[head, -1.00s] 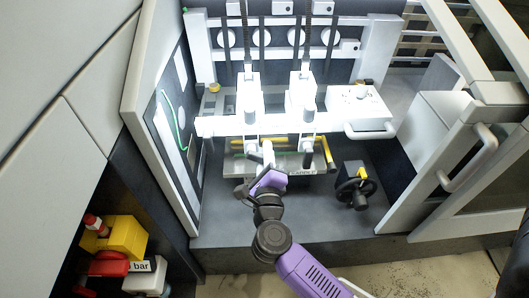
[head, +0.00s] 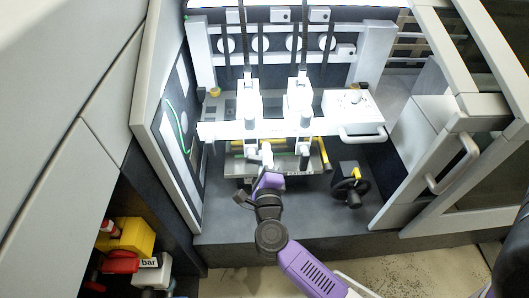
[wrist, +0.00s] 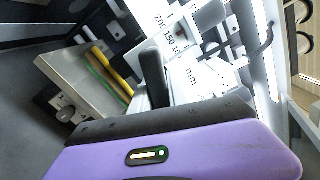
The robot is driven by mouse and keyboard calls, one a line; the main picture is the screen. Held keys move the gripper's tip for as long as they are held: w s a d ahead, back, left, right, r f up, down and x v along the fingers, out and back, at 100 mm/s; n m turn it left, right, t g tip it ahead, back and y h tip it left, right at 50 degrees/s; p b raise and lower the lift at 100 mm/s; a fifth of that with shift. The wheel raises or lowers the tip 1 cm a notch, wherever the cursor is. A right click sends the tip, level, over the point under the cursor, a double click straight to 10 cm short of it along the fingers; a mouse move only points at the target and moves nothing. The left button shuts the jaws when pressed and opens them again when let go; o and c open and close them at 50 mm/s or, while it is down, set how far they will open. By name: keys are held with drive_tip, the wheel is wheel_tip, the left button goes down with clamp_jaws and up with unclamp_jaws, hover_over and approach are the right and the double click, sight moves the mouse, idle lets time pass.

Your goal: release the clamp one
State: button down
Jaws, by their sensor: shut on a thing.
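Two white clamp units hang side by side in the lit machine, the left one (head: 249,97) and the right one (head: 298,95). I cannot tell from a label which is clamp one. My gripper (head: 266,163) is below the left unit, its purple body in front of the small tray. It is shut on a small part under that unit, seemingly a clamp lever. The fingertips and contact are largely hidden. In the wrist view a black lever (wrist: 152,77) stands just beyond the gripper's black edge, beside a white scale plate (wrist: 178,33) with printed numbers.
A tray with yellow and green bars (head: 307,167) lies just behind my gripper. A black handwheel (head: 350,190) stands to the right. The open door with a handle (head: 455,165) bounds the right side; a white side panel (head: 160,130) bounds the left.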

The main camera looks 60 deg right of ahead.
drive_tip(key=c, duration=1.3)
unclamp_jaws()
drive_tip(key=v, duration=0.8)
drive_tip(key=shift+w, duration=0.1)
